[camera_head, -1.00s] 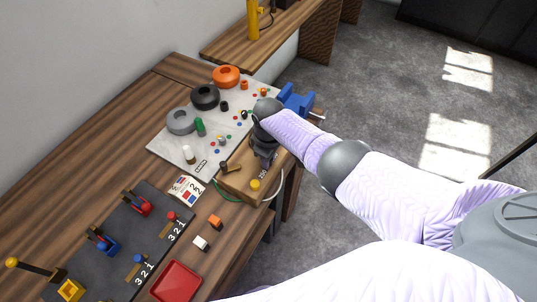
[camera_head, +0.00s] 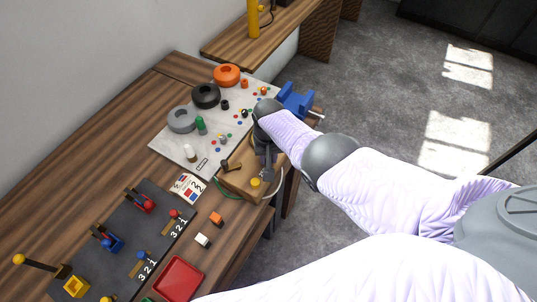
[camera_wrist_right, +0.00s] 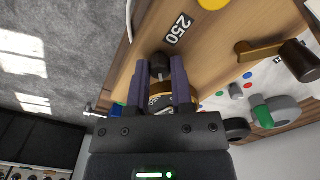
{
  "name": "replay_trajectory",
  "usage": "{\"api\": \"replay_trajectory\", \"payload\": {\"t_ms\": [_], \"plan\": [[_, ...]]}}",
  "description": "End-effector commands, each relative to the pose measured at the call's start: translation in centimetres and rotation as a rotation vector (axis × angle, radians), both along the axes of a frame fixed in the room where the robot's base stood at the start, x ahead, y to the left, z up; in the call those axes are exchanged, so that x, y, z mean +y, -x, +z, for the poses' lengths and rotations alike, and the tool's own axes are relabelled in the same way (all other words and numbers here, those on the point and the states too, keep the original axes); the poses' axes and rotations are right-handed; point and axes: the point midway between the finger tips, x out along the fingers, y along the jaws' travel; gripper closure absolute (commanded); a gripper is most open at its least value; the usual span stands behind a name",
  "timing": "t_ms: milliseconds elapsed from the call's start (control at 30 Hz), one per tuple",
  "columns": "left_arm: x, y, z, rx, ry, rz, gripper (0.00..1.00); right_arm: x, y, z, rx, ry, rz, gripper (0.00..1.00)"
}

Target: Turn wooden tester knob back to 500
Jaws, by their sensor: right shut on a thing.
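The wooden tester (camera_head: 238,183) is a box at the right edge of the bench, with a yellow button (camera_head: 255,182) and a brass crank with a dark handle (camera_head: 228,166). My right gripper (camera_head: 268,174) reaches over it from the right and hides much of its top. In the right wrist view the gripper (camera_wrist_right: 161,82) has its two fingers around a small dark knob (camera_wrist_right: 160,64) and is shut on it. A brass-coloured round part (camera_wrist_right: 159,100) shows between the fingers. No "500" mark is readable. My left gripper is out of view.
Behind the tester is a pale board (camera_head: 166,143) with orange, black and grey rings and small coloured parts. A blue vise (camera_head: 295,101) stands at the bench edge. A dark lever panel (camera_head: 105,262), small blocks and a red tray (camera_head: 178,279) are nearer.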

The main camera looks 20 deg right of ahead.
Motion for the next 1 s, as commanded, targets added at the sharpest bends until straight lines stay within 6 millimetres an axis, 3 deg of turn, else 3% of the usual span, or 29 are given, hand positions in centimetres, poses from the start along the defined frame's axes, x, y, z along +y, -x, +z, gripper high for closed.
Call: {"api": "replay_trajectory", "payload": {"t_ms": [400, 933, 967, 1000], "plan": [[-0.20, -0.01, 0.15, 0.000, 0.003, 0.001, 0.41, -0.01, -0.12, 0.11, -0.004, 0.000, -0.162, 1.00], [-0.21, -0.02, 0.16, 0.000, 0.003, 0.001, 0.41, -0.03, -0.16, 0.12, -0.005, 0.000, -0.180, 1.00], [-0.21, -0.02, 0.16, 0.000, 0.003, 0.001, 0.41, -0.03, -0.16, 0.12, -0.005, 0.000, -0.180, 0.68], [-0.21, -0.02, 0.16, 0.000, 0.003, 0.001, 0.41, -0.03, -0.15, 0.12, -0.005, 0.000, -0.180, 0.59]]}}
